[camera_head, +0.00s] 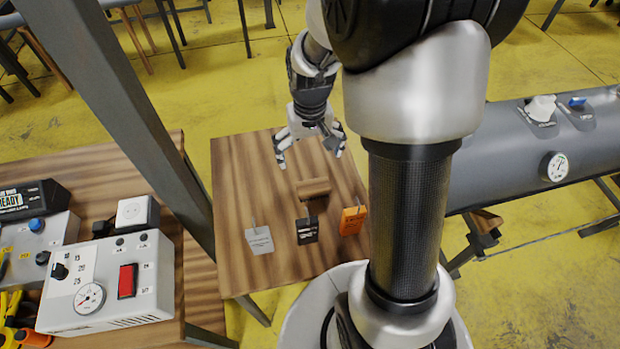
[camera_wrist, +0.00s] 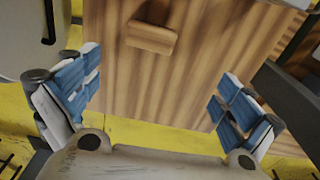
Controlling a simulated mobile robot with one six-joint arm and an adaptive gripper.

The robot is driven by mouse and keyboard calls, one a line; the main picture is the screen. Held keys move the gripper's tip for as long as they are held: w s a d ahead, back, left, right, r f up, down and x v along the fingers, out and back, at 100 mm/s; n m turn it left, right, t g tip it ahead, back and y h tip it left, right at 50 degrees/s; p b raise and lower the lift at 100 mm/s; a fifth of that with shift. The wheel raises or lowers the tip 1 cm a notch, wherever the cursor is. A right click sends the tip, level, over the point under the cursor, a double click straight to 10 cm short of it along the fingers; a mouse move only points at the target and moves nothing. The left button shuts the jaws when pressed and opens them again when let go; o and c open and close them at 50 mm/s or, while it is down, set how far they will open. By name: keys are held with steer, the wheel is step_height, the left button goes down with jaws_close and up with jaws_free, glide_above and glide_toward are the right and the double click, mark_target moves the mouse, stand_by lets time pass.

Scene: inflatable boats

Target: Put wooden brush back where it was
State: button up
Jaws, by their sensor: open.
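The wooden brush (camera_head: 313,188) lies on the small wooden table (camera_head: 240,185), near its middle. It is a small brown block, close in colour to the table top. In the wrist view the brush (camera_wrist: 152,39) shows near the top, ahead of my fingers and apart from them. My gripper (camera_head: 310,155) is open and empty. It hangs over the far part of the table, just beyond the brush. In the wrist view the fingers of my gripper (camera_wrist: 158,92) are spread wide, with only table and yellow floor between them.
A grey tag (camera_head: 260,240), a black tag (camera_head: 307,230) and an orange tag (camera_head: 353,220) stand nearer than the brush. A grey post (camera_head: 140,110) rises left of the table. A workbench with a control box (camera_head: 105,285) is at left. A grey inflatable tube (camera_head: 500,160) is at right.

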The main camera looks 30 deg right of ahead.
steer(key=s+a+r+n+t, duration=0.1)
steer(key=s+a+r, duration=0.25)
steer(key=r, duration=0.35)
steer(key=s+a+r+n+t, duration=0.1)
steer(key=s+a+r, duration=0.2)
steer(key=s+r, duration=0.3)
steer(key=s+a+r+t, duration=0.2)
steer(key=s+a+r, duration=0.2)
steer(key=s, duration=0.5)
steer(key=shift+n, duration=0.4)
steer(key=shift+c, duration=0.4)
